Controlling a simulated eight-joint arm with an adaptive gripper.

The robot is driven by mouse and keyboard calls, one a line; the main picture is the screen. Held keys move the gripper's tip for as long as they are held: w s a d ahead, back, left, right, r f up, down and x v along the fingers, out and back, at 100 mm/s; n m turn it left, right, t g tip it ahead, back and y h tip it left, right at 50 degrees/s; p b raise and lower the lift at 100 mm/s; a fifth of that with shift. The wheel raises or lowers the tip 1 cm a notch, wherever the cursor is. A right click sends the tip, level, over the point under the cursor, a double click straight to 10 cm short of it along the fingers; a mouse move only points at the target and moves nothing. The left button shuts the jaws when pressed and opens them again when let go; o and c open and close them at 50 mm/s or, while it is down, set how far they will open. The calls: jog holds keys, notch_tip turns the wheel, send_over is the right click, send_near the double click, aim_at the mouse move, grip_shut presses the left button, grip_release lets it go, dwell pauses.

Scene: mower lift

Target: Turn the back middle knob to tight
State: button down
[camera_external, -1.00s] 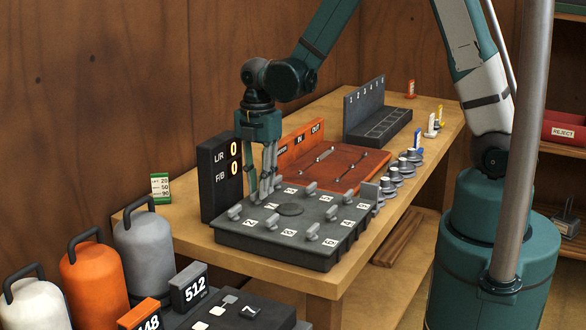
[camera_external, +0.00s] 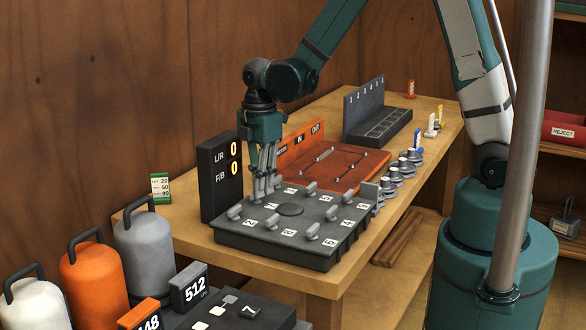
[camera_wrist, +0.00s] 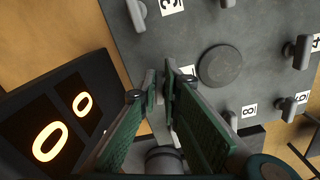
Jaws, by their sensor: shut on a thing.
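A dark grey panel (camera_external: 262,240) on the bench carries several small grey lever knobs beside white number labels, with a flat round disc (camera_external: 290,209) in the middle. My gripper (camera_external: 267,192) points down at the panel's back-left side, near the upright display. Its fingers are shut on a knob there, which they mostly hide. In the wrist view my gripper (camera_wrist: 160,88) has its fingertips close together over the panel (camera_wrist: 180,45), left of the round disc (camera_wrist: 220,65). The held knob's angle and label cannot be read clearly.
A black display (camera_external: 220,175) reading 0 and 0 stands close behind my gripper. Other knobs, such as one at the front (camera_external: 313,230), stand near. An orange board (camera_external: 335,165) lies beyond the panel. Grey and orange weights (camera_external: 145,250) stand at the lower left.

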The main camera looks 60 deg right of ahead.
jog(key=m+b, duration=0.1)
jog(key=m, duration=0.2)
jog(key=shift+s+a+f+m+b, duration=0.1)
jog(key=shift+s+m+b, duration=0.1)
jog(key=shift+m+b, duration=0.2)
jog(key=m, duration=0.1)
jog(key=m+b, duration=0.1)
jog(key=m, duration=0.1)
jog(key=shift+s+a+m, duration=0.2)
jog(key=shift+m, duration=0.1)
jog(key=m, duration=0.1)
jog(key=m+b, duration=0.1)
jog(key=m, duration=0.1)
jog(key=shift+s+a+m, duration=0.1)
jog(key=shift+a+m, duration=0.1)
jog(key=shift+m, duration=0.1)
jog(key=shift+a+m+b, duration=0.2)
jog(key=shift+m+b, duration=0.4)
jog(key=shift+m, duration=1)
jog(key=c, duration=2.5)
grip_release()
jog(key=shift+r, duration=0.25)
